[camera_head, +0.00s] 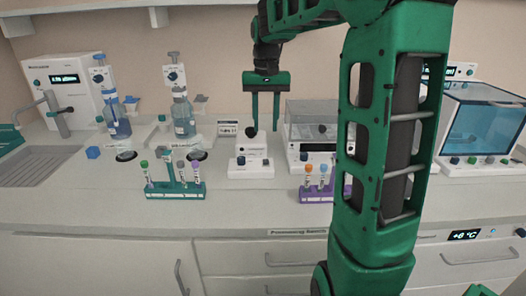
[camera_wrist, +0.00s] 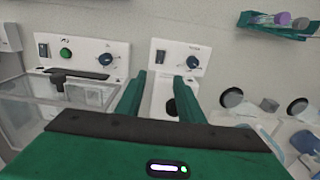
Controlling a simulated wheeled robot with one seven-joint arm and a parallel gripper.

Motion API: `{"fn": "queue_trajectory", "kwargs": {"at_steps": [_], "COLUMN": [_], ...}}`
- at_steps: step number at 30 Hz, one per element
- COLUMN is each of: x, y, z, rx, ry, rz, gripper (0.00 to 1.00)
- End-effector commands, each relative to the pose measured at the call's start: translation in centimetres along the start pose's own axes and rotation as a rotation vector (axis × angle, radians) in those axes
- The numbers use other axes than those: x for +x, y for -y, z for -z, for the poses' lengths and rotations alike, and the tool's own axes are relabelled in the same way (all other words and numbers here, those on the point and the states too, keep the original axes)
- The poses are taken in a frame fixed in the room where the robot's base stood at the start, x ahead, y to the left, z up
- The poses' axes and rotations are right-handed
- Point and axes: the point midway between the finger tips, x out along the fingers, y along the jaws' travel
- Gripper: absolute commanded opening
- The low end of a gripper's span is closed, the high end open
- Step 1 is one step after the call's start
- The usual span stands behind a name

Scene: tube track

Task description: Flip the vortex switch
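The vortex mixer (camera_head: 251,165) is a small white device with a dark cup on top, standing mid-counter. In the wrist view its white front panel (camera_wrist: 176,66) carries a dark rocker switch (camera_wrist: 161,58) and a round dial (camera_wrist: 192,62). Which way the rocker is tipped is too small to tell. My gripper (camera_head: 265,128) points down, above and slightly right of the mixer in the head view. Its two green fingers are apart with nothing held between them. In the wrist view the gripper (camera_wrist: 159,78) spans part of the mixer, and the dark cup shows between the fingers.
A clear-lidded box device (camera_head: 312,128) stands close right of the mixer. A teal tube rack (camera_head: 185,192) and a purple tube rack (camera_head: 316,197) stand in front on either side. Bottles on stands (camera_head: 183,117) are to the left. A blue-windowed cabinet (camera_head: 484,125) is far right.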

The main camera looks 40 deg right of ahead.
Motion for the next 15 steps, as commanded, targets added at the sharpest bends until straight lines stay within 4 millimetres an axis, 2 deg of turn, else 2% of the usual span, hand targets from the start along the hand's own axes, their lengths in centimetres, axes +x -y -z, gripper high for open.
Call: {"fn": "queue_trajectory", "kwargs": {"at_steps": [8, 15], "x": [0.6, 4.2], "y": [-0.1, -0.1], "z": [0.2, 0.1], "rx": [0.002, 0.001], "ry": [0.002, 0.004], "rz": [0.001, 0.001], "gripper": [0.34, 0.34]}}
